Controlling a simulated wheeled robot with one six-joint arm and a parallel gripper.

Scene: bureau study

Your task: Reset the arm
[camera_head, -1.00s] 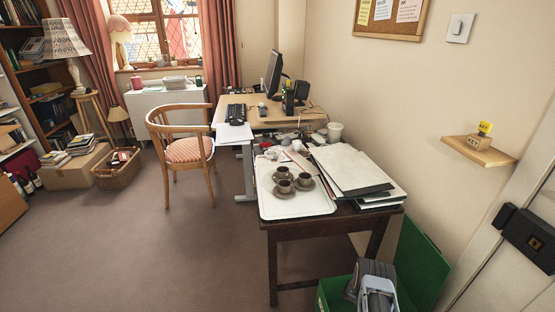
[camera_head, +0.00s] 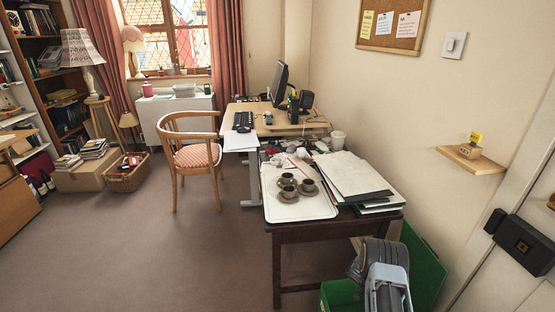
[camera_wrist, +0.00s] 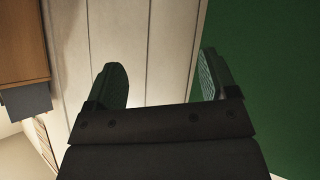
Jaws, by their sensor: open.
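My gripper (camera_wrist: 162,82) shows in the wrist view with its two green-padded fingers spread wide apart. Nothing is between them. Behind the fingers are pale vertical panels, with a green surface (camera_wrist: 268,80) on the right. In the head view my grey arm (camera_head: 385,280) rises at the bottom, in front of a green box (camera_head: 428,268). The gripper's fingers cannot be made out in the head view.
A dark wooden table (camera_head: 300,233) stands just beyond my arm. It bears a white tray (camera_head: 275,207) with cups on saucers, and stacked papers (camera_head: 350,173). A small shelf (camera_head: 470,160) juts from the right wall. The carpet (camera_head: 130,240) at left is open.

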